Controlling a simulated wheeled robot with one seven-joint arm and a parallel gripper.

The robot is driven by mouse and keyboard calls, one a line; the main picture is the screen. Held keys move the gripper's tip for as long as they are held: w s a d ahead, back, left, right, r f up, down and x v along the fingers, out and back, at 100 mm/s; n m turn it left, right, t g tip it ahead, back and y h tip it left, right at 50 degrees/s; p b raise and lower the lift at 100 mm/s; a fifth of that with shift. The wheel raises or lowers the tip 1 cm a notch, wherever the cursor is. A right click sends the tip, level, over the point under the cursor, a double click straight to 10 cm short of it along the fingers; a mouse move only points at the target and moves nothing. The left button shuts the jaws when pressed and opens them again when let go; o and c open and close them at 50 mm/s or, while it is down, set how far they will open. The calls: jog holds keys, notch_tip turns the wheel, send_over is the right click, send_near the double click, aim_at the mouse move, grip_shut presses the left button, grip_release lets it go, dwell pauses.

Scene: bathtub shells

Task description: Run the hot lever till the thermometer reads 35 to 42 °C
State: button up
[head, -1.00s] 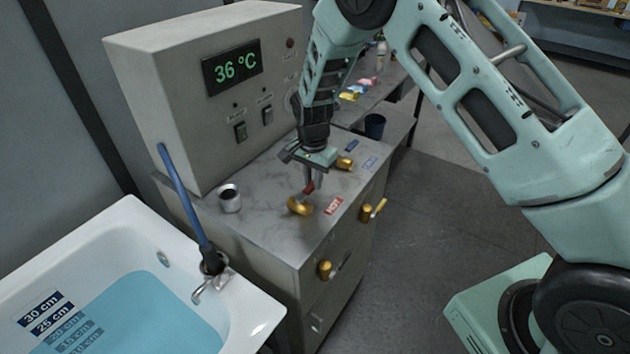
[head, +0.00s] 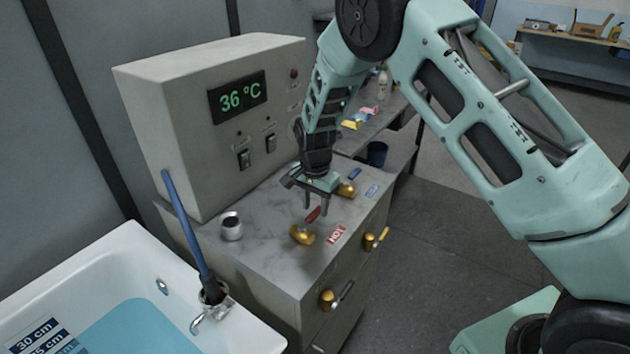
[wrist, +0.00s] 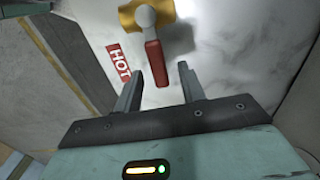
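The thermometer display (head: 238,96) on the grey panel reads 36 °C in green. The hot lever (head: 303,233) is a brass valve with a red handle on the counter, beside the red HOT label (head: 337,234). In the wrist view the red handle (wrist: 156,63) points toward my gripper (wrist: 168,82), its tip lying between the spread fingers with gaps on both sides. In the head view my gripper (head: 314,206) is just above the handle, open and empty. The white bathtub (head: 262,330) at lower left holds blue water (head: 135,330) with depth marks along its wall.
Another brass valve (head: 345,190) sits behind my gripper near a blue label (head: 372,191). A metal cup (head: 231,227) stands on the counter's left. A blue hose (head: 186,225) runs to the tub spout.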

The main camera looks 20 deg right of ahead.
aim_at(315, 211)
notch_tip(315, 211, up, 17)
jog(key=b, duration=0.3)
jog(key=shift+f, duration=0.15)
jog(key=s+a+r+n+y, duration=0.1)
jog(key=s+a+n, duration=0.35)
jog(key=s, duration=0.55)
jog(key=s+a+r+n, duration=0.1)
jog(key=s+a+n, duration=0.35)
jog(key=s, duration=0.45)
jog(key=s+d+f+n, duration=0.1)
jog(key=s+n, duration=0.3)
jog(key=s, duration=0.4)
jog(key=s+f+n, duration=0.1)
jog(key=s+n, duration=0.4)
jog(key=s, duration=0.4)
jog(key=shift+d+f, duration=0.3)
jog(key=shift+d, duration=0.05)
jog(key=shift+w, duration=0.1)
